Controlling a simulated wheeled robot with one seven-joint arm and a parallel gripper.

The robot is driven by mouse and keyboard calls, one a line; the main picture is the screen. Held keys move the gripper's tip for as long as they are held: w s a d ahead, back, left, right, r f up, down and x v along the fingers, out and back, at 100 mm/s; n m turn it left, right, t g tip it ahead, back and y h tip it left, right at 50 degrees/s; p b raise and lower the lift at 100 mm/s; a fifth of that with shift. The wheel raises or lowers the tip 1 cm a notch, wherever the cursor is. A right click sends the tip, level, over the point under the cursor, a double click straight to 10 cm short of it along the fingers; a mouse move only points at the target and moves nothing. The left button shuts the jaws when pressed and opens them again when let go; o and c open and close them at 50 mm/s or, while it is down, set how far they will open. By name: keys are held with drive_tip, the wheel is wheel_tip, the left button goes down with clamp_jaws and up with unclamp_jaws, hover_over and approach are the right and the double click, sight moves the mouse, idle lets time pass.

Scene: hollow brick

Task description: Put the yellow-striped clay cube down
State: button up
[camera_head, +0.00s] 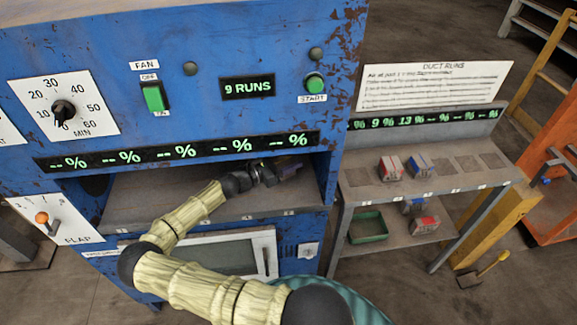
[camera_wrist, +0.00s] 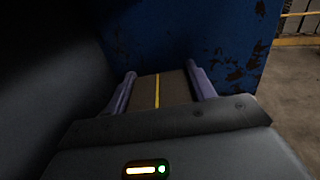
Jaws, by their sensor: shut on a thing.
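The yellow-striped clay cube (camera_wrist: 172,91) shows in the wrist view as a brown block with one yellow stripe. It sits between the two pale purple fingers of my gripper (camera_wrist: 160,88), which is shut on it. In the head view my gripper (camera_head: 285,169) reaches into the right end of the blue machine's open bay, below the rightmost "--%" display. There I cannot make out the cube, nor tell whether it touches the bay floor (camera_head: 135,198).
The blue machine (camera_head: 230,40) has walls around the bay; its right wall is close to my gripper. A grey rack (camera_head: 450,185) on the right holds several red or blue and white blocks (camera_head: 390,168). A green tray (camera_head: 368,227) is on its lower shelf.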

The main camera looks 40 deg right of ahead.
drive_tip(key=shift+f, duration=0.3)
drive_tip(key=shift+f, duration=0.1)
wheel_tip(320, 180, down, 3)
drive_tip(key=shift+p, duration=0.55)
drive_tip(key=shift+d+f, duration=0.15)
drive_tip(key=shift+f, duration=0.2)
drive_tip(key=o, duration=1)
drive_tip(key=shift+f, duration=0.1)
drive_tip(key=b, duration=0.4)
hover_over(256, 194)
